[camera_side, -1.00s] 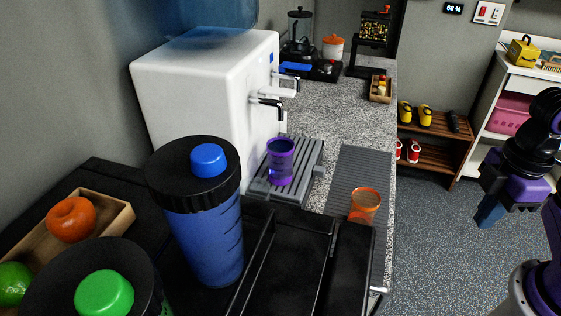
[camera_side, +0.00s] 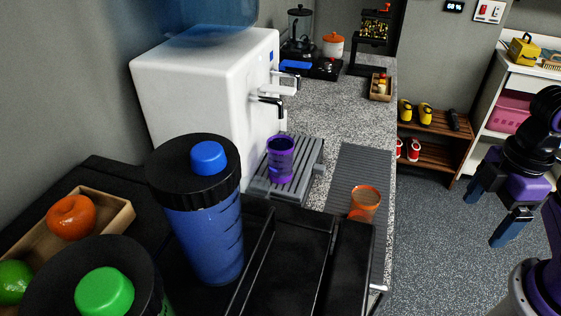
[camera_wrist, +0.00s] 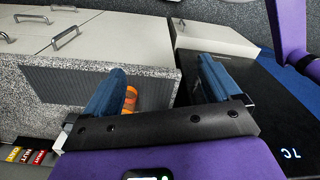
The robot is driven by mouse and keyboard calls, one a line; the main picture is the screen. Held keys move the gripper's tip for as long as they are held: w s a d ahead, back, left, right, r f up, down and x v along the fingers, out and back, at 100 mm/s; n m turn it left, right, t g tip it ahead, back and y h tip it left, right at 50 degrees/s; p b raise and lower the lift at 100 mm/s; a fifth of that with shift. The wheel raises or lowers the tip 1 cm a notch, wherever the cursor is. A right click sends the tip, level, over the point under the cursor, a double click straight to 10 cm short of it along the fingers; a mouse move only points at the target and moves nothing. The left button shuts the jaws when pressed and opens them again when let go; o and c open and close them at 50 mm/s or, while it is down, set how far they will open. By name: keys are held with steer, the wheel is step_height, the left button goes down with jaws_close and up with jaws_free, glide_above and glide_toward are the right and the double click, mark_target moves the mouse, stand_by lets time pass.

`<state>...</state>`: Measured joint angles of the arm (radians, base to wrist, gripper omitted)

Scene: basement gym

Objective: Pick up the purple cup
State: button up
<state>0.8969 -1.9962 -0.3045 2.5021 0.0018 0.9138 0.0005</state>
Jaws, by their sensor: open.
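The purple cup (camera_side: 280,160) stands upright on the grey slatted drip tray (camera_side: 312,160) in front of the white water dispenser (camera_side: 205,95). My gripper (camera_side: 492,218) is at the right of the side view, beyond the counter edge and well apart from the cup. Its blue fingers are open with nothing between them. In the wrist view my gripper (camera_wrist: 158,85) also shows open. The purple cup is not seen in the wrist view.
An orange cup (camera_side: 365,203) stands on a grey ribbed mat (camera_side: 355,165) near the counter edge; the orange cup also shows in the wrist view (camera_wrist: 130,98). A blue bottle (camera_side: 205,235) and a black organizer (camera_side: 300,265) stand in front. A shoe rack (camera_side: 437,142) is behind.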

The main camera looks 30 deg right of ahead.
mark_target(290, 153)
step_height(290, 153, up, 12)
steer(key=a+n+g+y, duration=0.1)
steer(key=a+y, duration=0.6)
steer(key=a, duration=0.9)
steer(key=w+a+r+m+t+y, duration=0.2)
steer(key=w+a+r+t+y, duration=0.2)
steer(key=w+a, duration=0.3)
steer(key=w+d+f+m+t+h, duration=0.25)
steer(key=w+m+t+h, duration=0.2)
steer(key=w, duration=0.25)
steer(key=w+d+f+m+t+h, duration=0.1)
steer(key=w+d+m+t+h, duration=0.25)
steer(key=w+t, duration=0.2)
step_height(290, 153, down, 11)
steer(key=w, duration=0.1)
steer(key=shift+d+f+x, duration=0.1)
steer(key=shift+d+x, duration=0.05)
steer(key=shift+x, duration=2.8)
steer(key=shift+d+f+x, duration=0.1)
steer(key=shift+d+x, duration=0.05)
steer(key=shift+x, duration=2.8)
steer(key=shift+a+x, duration=0.2)
steer(key=shift+x, duration=2.55)
steer(key=shift+r, duration=0.1)
